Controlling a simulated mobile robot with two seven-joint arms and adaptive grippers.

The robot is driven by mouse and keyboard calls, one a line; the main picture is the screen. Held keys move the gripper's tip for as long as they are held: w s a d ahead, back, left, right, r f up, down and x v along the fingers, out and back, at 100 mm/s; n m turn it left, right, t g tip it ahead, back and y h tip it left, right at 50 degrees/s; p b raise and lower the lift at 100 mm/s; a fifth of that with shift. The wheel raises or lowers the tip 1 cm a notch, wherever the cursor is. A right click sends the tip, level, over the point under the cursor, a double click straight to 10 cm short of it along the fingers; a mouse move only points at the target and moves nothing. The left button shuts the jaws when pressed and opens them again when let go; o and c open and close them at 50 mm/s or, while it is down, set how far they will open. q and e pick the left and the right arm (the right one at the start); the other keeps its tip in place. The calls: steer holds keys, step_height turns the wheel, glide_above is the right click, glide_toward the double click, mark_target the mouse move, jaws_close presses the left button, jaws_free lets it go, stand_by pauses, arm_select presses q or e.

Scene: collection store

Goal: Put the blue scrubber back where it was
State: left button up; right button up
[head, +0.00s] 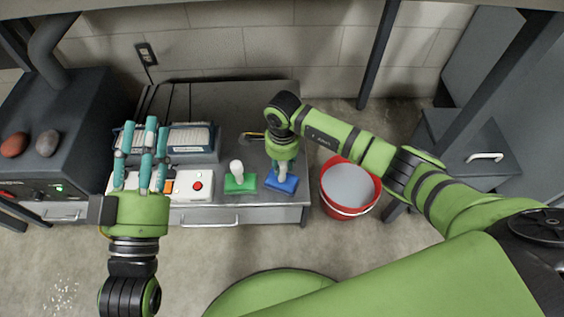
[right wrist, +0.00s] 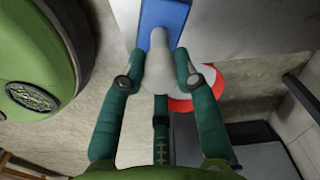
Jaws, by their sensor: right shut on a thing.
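The blue scrubber (head: 287,185) has a flat blue base and a pale knob handle; it is at the front right of the metal table, over or on its top. My right gripper (head: 282,164) is shut on its handle from above. In the right wrist view, the fingers (right wrist: 158,82) close around the pale handle (right wrist: 158,58), with the blue base (right wrist: 163,18) beyond it. I cannot tell whether the base touches the table. My left gripper (head: 146,128) is open and empty, with fingers spread over the table's left part.
A green scrubber (head: 240,184) with a white handle stands just left of the blue one. A white box with a red button (head: 190,190) and blue trays (head: 192,140) are further left. A red bucket (head: 345,208) stands right of the table (head: 220,98).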

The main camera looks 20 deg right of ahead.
arm_select(q)
steer(key=shift+r, duration=0.1)
arm_select(e)
steer(key=shift+f, duration=0.1)
steer(key=o, duration=1.1)
arm_select(q)
steer(key=shift+s+d+r+t+h, duration=0.1)
steer(key=shift+s+r+t+h, duration=0.25)
steer(key=shift+r, duration=0.15)
